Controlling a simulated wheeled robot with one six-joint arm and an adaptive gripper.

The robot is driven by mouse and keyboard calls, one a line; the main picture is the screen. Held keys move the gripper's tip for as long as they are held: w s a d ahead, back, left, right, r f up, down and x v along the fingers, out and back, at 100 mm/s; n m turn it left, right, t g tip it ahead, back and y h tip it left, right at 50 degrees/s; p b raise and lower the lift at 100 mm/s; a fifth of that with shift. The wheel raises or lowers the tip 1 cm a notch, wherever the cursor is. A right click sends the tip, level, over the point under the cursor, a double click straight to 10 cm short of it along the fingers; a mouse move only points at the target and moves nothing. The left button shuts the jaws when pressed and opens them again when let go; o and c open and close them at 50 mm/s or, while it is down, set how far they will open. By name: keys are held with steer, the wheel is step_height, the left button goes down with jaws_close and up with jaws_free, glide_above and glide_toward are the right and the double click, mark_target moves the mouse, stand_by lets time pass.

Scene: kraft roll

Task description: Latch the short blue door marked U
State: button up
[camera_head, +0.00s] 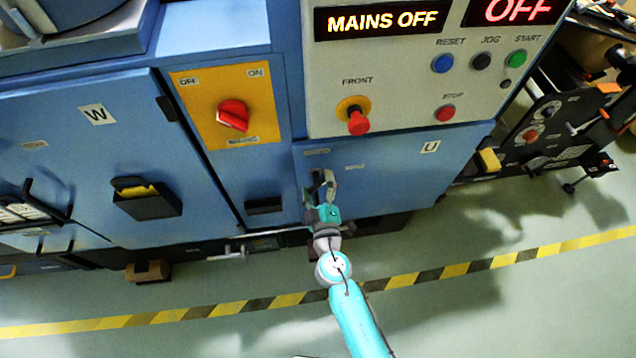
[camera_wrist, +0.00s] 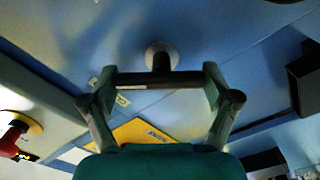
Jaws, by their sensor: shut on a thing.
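The short blue door (camera_head: 385,185) carries a U label at its upper right. It looks closed against the cabinet, though a small gap cannot be ruled out. My gripper (camera_head: 324,180) is at the door's left side and hides much of its latch. In the wrist view, the latch handle is a black bar (camera_wrist: 150,79) on a round silver base (camera_wrist: 163,52). The bar lies crosswise between the fingers of my gripper (camera_wrist: 160,82), which are shut on its two ends. Whether the latch is engaged cannot be told.
A red push knob (camera_head: 358,122) and a control panel (camera_head: 400,80) sit above the door. An orange switch plate (camera_head: 195,100) with a red rotary switch (camera_head: 233,116) is at upper left. The taller W door (camera_head: 80,170) stands left. Striped floor tape (camera_head: 400,281) crosses open floor.

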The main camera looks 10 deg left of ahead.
steer(key=n, duration=0.3)
steer(key=shift+a+n, duration=0.1)
steer(key=shift+n, duration=0.3)
steer(key=shift+a+n, duration=0.1)
steer(key=shift+n, duration=1.7)
steer(key=o, duration=0.9)
steer(key=shift+s, duration=0.1)
steer(key=v, duration=1.2)
